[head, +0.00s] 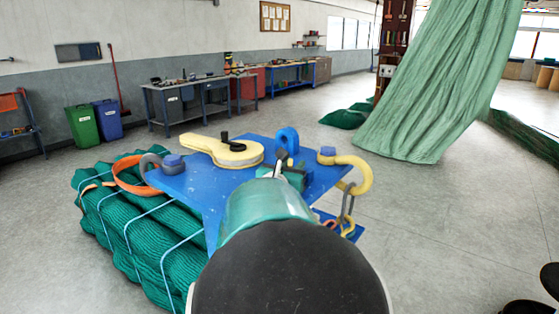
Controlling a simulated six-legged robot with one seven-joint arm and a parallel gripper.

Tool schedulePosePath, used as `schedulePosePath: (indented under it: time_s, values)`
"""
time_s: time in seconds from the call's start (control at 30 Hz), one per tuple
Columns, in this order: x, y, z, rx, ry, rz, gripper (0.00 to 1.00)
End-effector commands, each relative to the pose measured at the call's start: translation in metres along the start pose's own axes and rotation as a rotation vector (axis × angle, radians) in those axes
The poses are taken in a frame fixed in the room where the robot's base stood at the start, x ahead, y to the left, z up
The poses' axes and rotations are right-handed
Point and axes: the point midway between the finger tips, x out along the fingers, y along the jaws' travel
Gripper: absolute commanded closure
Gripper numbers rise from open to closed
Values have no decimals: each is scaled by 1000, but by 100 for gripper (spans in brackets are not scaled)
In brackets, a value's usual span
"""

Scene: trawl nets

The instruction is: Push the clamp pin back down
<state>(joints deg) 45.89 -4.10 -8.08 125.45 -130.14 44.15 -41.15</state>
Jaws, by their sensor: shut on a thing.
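A blue plate (205,187) lies on top of a bundle of green netting. My teal and black arm reaches over its near edge from below. My gripper (283,168) is small and partly hidden behind the arm, near the plate's middle right. It is shut at a small dark green clamp (296,178). The clamp pin is too small and covered to make out clearly, and its height cannot be told. A yellow block (230,152) with a black knob lies left of the gripper. A blue eye piece (287,140) stands just behind it.
A yellow hook (360,172) with a blue pin hangs over the plate's right edge. A grey shackle (152,163) and orange strap (125,180) sit left. The bundled green net (135,225) is below. Open floor lies to the right, before a hanging net (430,90).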

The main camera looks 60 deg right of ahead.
Motion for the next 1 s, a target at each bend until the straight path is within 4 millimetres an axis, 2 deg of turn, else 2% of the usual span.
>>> schedulePosePath:
  time_s: [0.17,0.2,0.27,0.3,0.67,0.77,1.0]
  values:
    - [0,-1,-4,-2,7,-1,100]
    - [0,-1,-4,-2,8,-1,70]
    - [0,-1,-3,-2,7,-1,58]
    - [0,-1,-3,-2,7,-1,56]
    - [-6,0,-1,-1,4,1,56]
    - [-19,0,-1,0,4,2,56]
    - [-70,0,0,2,3,4,56]
